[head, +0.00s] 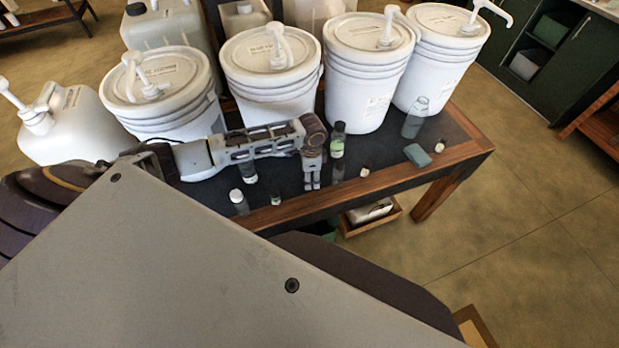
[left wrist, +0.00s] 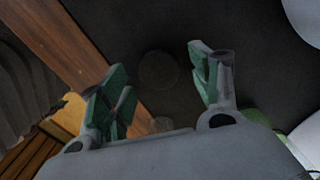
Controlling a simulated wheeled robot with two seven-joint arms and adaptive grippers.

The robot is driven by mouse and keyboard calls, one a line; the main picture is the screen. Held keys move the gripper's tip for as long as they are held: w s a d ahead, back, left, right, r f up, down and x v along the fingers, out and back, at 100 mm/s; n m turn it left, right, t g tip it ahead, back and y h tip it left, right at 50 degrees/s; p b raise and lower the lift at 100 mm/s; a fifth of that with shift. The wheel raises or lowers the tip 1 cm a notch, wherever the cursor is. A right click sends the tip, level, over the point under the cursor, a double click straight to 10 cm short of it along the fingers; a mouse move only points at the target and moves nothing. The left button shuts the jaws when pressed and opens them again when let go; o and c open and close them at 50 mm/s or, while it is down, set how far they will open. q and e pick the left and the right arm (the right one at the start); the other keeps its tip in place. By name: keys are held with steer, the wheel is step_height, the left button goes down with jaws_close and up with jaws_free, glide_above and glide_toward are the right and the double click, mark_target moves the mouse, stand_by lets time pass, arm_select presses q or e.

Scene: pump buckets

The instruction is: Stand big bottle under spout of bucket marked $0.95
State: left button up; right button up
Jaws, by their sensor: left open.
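Four white pump buckets stand in a row on the dark table: first (head: 165,95), second (head: 275,75), third (head: 368,70), fourth (head: 440,60). Their price marks are too small to read. A tall translucent grey bottle (head: 415,118) stands at the right, in front of the fourth bucket. A dark-capped bottle with a green label (head: 338,142) stands right beside my left gripper (head: 312,178). I cannot tell for sure which is the big bottle. My left gripper points down, open, with nothing clearly held; its spread green-padded fingers also show in the left wrist view (left wrist: 158,68).
Small bottles stand along the front: a white-capped one (head: 239,202), a tiny one (head: 365,172) and another (head: 440,146). A grey-green block (head: 417,155) lies at the right. A white jug (head: 65,120) is left of the buckets. The table's wooden edge (head: 465,153) is close.

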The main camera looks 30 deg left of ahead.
arm_select(q)
steer(key=shift+f, duration=0.1)
steer(key=shift+c, duration=0.2)
steer(key=c, duration=0.7)
step_height(320, 180, up, 10)
stand_by(0.8)
stand_by(0.4)
